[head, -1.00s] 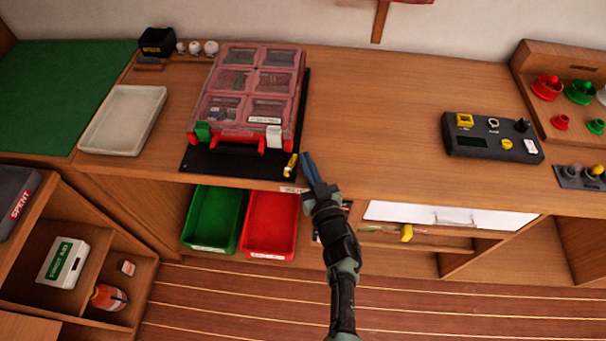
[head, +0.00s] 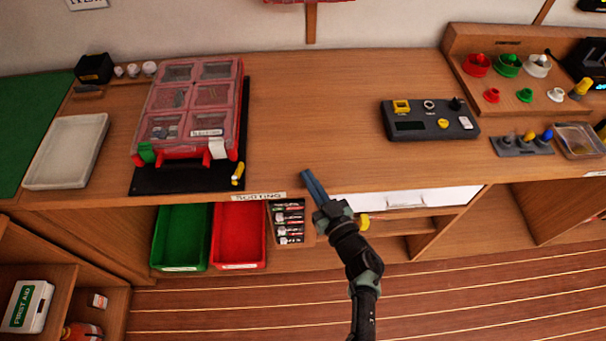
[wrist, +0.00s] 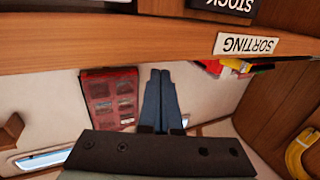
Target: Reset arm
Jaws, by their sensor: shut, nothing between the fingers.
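My gripper (head: 314,186) is at the front edge of the wooden workbench (head: 330,120) in the head view, a little right of the sorting label (head: 258,196). Its two blue fingers are together and hold nothing. My arm reaches up to it from the lower right. In the wrist view the fingers (wrist: 158,95) also show pressed together, below the bench edge (wrist: 130,50) with its sorting label.
A red-framed compartment case (head: 190,110) stands on a black mat at left, near a white tray (head: 68,150). A dark control box (head: 430,120) sits at right. Green (head: 182,237) and red (head: 239,235) bins lie under the bench. The bench middle is clear.

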